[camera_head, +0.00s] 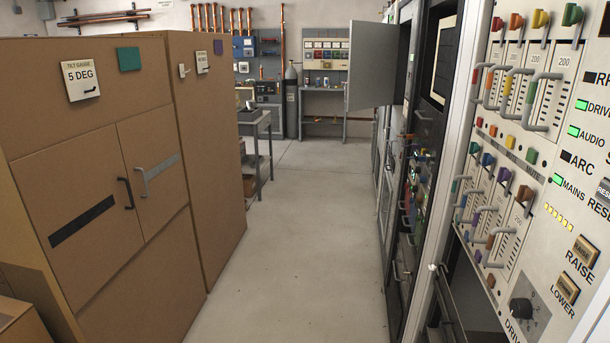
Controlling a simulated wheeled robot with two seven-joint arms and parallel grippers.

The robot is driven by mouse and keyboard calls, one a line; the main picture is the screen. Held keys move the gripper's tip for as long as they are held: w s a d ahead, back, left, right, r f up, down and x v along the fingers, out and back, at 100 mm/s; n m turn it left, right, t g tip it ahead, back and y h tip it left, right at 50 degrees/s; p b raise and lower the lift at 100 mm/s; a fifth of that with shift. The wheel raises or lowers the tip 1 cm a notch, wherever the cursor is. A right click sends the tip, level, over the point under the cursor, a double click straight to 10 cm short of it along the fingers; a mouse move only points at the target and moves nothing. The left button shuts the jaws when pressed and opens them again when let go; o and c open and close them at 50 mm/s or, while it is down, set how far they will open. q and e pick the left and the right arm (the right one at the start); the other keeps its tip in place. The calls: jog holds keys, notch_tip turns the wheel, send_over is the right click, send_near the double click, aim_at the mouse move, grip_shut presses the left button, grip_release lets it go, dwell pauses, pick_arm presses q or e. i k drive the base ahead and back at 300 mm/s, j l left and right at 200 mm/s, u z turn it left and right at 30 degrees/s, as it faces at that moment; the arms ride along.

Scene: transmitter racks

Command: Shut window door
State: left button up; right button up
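A grey door panel (371,66) stands swung out into the aisle from the rack row on the right, partway down the room. Its face looks plain from here, and I cannot tell whether it holds a window. Its hinge side meets the rack top near the dark opening (404,62). Low at the right, a dark framed panel (468,290) with metal bars beside it sits under the near rack; I cannot tell whether it is a door or open. Neither of my grippers is in view.
Tall brown cabinets (200,130) line the left side, one with black and grey handles. The near control rack (500,130) with coloured switches lines the right. The aisle floor (290,240) between is clear. A grey trolley (258,150) stands behind the cabinets.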

aim_at(374, 46)
jog(key=i+u, duration=0.1)
jog(key=i, duration=2.05)
jog(key=i+j, duration=0.1)
jog(key=i, duration=1)
jog(key=i+z, duration=0.15)
jog(key=i, duration=0.95)
jog(key=i+j+z, duration=0.15)
jog(key=i+z, duration=0.3)
jog(key=i+j+z, duration=0.3)
jog(key=i+z, duration=0.15)
jog(key=i+j+z, duration=0.6)
jog(key=j+z, duration=0.3)
jog(key=i+j+z, duration=0.15)
jog(key=j+z, duration=0.3)
jog(key=j, duration=0.3)
